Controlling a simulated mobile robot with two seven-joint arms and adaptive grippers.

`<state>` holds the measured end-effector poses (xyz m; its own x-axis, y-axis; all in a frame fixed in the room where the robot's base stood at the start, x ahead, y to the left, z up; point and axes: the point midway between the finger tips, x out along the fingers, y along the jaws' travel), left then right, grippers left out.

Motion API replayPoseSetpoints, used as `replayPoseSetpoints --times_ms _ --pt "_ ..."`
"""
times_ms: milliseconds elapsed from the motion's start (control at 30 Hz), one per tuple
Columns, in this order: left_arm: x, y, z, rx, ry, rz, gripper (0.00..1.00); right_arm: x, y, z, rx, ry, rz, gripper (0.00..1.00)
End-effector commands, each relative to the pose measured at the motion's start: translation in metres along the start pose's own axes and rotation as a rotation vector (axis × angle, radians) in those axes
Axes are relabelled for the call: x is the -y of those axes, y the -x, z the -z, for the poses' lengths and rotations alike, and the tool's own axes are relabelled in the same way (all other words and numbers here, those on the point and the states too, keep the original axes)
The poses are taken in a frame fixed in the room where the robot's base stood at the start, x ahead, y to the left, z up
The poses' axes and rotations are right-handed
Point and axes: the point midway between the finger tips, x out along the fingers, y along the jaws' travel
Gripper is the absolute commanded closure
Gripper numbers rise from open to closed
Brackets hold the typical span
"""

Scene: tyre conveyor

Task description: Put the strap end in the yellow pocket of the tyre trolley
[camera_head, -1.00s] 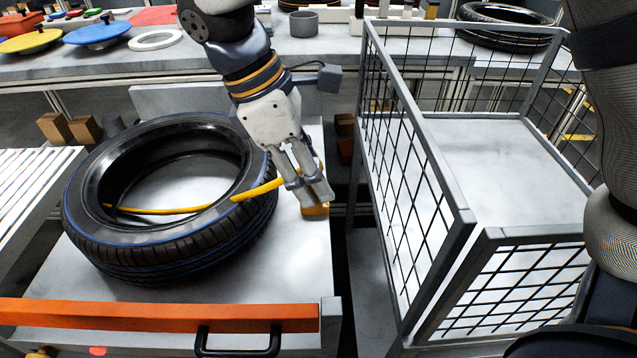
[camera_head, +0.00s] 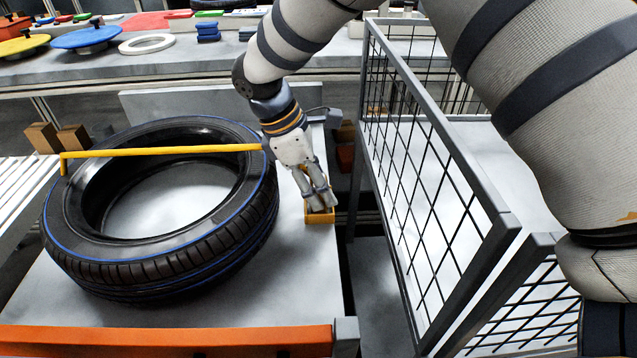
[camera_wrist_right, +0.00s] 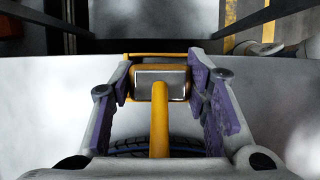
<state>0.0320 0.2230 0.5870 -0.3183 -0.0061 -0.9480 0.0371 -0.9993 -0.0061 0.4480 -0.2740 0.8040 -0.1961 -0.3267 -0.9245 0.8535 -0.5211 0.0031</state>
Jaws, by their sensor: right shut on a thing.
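The tyre (camera_head: 160,225) lies flat on the pale top of the trolley (camera_head: 300,290). The yellow strap (camera_head: 165,152) runs straight across the tyre. The yellow pocket (camera_head: 320,218) is at the trolley's right edge. My right gripper (camera_head: 320,205) points down at it, shut on the strap end. In the right wrist view, my right gripper's fingers (camera_wrist_right: 163,90) flank the strap end (camera_wrist_right: 160,82), a silver block with yellow sides, with the strap (camera_wrist_right: 158,135) running from it. A thin yellow edge of the pocket (camera_wrist_right: 155,56) shows just beyond. How deep the end sits is unclear. My left gripper is out of view.
A grey mesh cage (camera_head: 430,190) stands close to the right of the trolley, with a narrow gap between. An orange bar (camera_head: 165,340) runs along the trolley's front. A workbench (camera_head: 200,68) with coloured discs is behind.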

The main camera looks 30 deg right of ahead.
Motion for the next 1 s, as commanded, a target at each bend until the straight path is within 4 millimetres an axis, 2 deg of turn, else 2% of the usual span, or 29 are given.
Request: replayPoseSetpoints --times_ms 133,167,233,500,600,667,900,1000 --pt "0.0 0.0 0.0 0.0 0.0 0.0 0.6 0.0 -0.003 0.001 0.001 0.0 0.001 0.88" --pt "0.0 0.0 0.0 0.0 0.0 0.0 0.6 0.0 -0.003 0.001 0.001 0.0 0.001 0.53" --pt "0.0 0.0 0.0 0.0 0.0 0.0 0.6 0.0 -0.003 0.001 0.001 0.0 0.001 0.37" --pt "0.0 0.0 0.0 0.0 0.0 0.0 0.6 0.0 -0.003 0.001 0.001 0.0 0.001 0.37" --pt "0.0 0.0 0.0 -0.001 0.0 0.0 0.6 0.0 0.004 0.0 -0.002 -0.001 -0.002 0.37" --pt "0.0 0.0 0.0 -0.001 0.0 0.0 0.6 -0.001 0.015 0.0 -0.001 -0.001 -0.004 0.37" --pt "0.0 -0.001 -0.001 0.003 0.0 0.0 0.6 -0.001 0.081 0.001 -0.001 -0.001 -0.004 0.37" --pt "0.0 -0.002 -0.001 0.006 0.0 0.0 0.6 -0.001 0.101 0.001 0.0 -0.001 -0.001 0.37"
